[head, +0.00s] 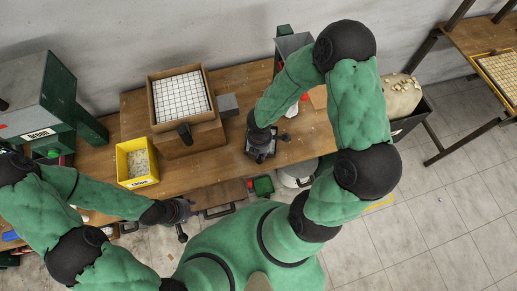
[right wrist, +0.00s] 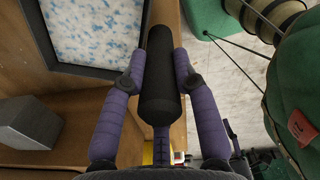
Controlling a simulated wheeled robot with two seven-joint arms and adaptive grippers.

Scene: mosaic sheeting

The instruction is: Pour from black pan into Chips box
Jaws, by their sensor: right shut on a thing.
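My right gripper (right wrist: 158,85) is shut on a black cylindrical handle (right wrist: 158,70), which I take to be the black pan's. The handle lies between both purple fingers. The rest of the pan cannot be made out. In the head view my right gripper (head: 262,148) is over the bench's front part, partly covered by its own arm. A yellow box (head: 122,166) with pale chips inside stands on the bench, well left of it. My left gripper (head: 182,214) is in front of the bench, fingers apart and empty.
A brown box (head: 151,104) with a white tile grid stands behind the yellow box, a black cylinder (head: 184,133) at its front. A grey block (head: 228,105) is beside it. The right wrist view shows a dark-rimmed square (right wrist: 92,70) of white-blue speckles.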

